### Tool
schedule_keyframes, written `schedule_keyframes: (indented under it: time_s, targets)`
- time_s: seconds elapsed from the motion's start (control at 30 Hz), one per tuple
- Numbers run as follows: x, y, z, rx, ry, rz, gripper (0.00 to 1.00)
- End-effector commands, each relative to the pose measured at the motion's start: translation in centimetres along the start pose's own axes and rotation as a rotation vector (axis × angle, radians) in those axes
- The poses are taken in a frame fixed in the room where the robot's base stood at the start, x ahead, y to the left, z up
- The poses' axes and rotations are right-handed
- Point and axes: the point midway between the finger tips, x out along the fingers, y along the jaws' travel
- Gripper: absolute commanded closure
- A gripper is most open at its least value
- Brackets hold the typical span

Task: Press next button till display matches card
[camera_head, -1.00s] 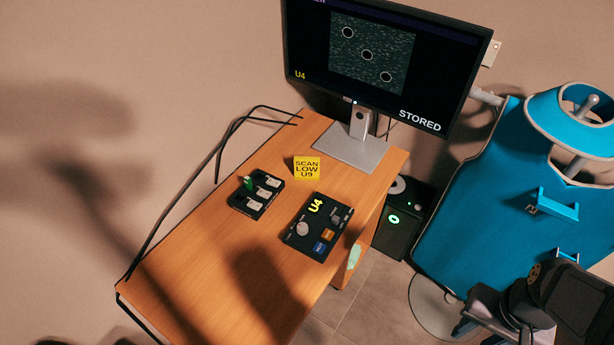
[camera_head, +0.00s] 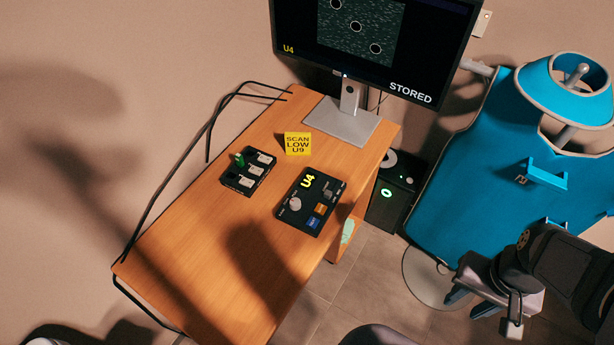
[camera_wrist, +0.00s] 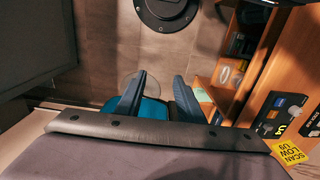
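The yellow card (camera_head: 298,144) stands on the desk and reads SCAN LOW U9; it also shows at the right edge of the wrist view (camera_wrist: 290,152). The black control panel (camera_head: 293,216) lies in front of it, its display (camera_head: 308,182) reading U4. The panel has a blue button (camera_head: 313,223), an orange button (camera_head: 320,208) and a pale round knob (camera_head: 295,204); button labels are too small to read. The monitor (camera_head: 385,72) shows U4 and STORED. My gripper (camera_wrist: 159,76) has its fingers apart, empty, right of the desk and away from the panel.
A black box (camera_head: 236,183) with a green lever sits left of the panel. Black cables (camera_head: 180,182) run along the desk's left edge. A blue apron (camera_head: 470,195) hangs at the right. The front of the desk (camera_head: 200,275) is clear.

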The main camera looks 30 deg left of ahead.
Motion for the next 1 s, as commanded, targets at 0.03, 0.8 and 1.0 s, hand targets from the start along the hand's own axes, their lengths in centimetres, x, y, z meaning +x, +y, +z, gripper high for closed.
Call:
schedule_keyframes:
  time_s: [0.03,0.8,1.0]
  targets:
    - [0.00,0.00,0.00,0.000,0.000,0.000,0.66]
    - [0.00,0.00,0.00,0.000,0.000,0.000,1.00]
    - [0.00,0.00,0.00,0.000,0.000,0.000,1.00]
